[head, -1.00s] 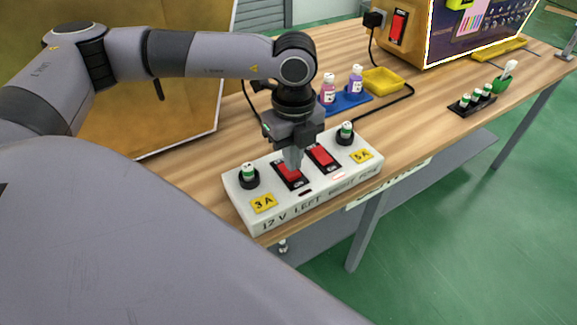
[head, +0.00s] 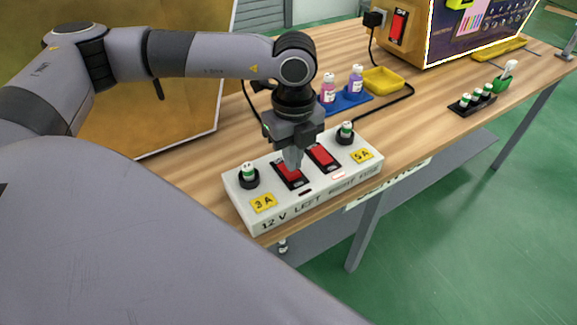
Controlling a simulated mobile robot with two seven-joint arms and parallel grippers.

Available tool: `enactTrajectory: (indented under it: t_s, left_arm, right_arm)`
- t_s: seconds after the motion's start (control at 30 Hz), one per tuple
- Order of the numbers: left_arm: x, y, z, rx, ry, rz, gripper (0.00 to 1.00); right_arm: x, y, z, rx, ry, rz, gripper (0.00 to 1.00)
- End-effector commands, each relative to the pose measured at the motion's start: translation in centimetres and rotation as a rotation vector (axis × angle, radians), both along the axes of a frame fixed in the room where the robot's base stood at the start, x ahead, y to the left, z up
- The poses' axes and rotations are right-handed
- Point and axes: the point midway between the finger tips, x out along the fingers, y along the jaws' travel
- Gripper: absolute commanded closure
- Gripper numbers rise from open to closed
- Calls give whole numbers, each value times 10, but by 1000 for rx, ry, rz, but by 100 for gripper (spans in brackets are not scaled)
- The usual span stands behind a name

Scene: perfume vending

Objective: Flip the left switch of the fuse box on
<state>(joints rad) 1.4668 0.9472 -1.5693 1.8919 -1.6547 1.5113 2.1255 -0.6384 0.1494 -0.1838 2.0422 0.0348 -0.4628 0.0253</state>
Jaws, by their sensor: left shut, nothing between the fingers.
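The white fuse box (head: 325,190) lies on the wooden table near its front edge. It has two red rocker switches in black frames. My left gripper (head: 293,166) is shut and empty, pointing down, with its fingertips at the left switch (head: 288,175). The fingers cover part of that switch, and I cannot tell whether they press it or which way it is tilted. The right switch (head: 322,156) is uncovered beside the gripper. Green-and-white fuses stand in black holders, the left fuse (head: 249,172) and the right fuse (head: 345,131). My right gripper is not in view.
Behind the box are a blue tray (head: 352,105) with two bottles, a yellow tray (head: 383,80) and a black cable. A black rack (head: 462,108) with small fuses stands at the right. The vending machine (head: 470,30) is at the back.

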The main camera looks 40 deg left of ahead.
Motion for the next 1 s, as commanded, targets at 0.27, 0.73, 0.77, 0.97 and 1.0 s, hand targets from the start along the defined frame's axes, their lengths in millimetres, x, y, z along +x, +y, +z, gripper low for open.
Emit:
enactTrajectory:
  t_s: [0.27, 0.73, 0.77, 0.97, 1.0]
  left_arm:
    - [0, 0, -5, 0, 0, 0, 100]
    - [0, 0, -12, 0, 0, 0, 100]
    - [0, 0, -13, 0, 0, 0, 100]
    - [0, 0, -16, 0, 0, 0, 100]
    - [0, 0, -16, 0, 0, 0, 100]
  right_arm:
    - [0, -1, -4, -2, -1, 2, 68]
    - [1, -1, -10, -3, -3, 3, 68]
    - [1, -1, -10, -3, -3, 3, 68]
    - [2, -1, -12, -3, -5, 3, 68]
    - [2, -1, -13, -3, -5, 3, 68]
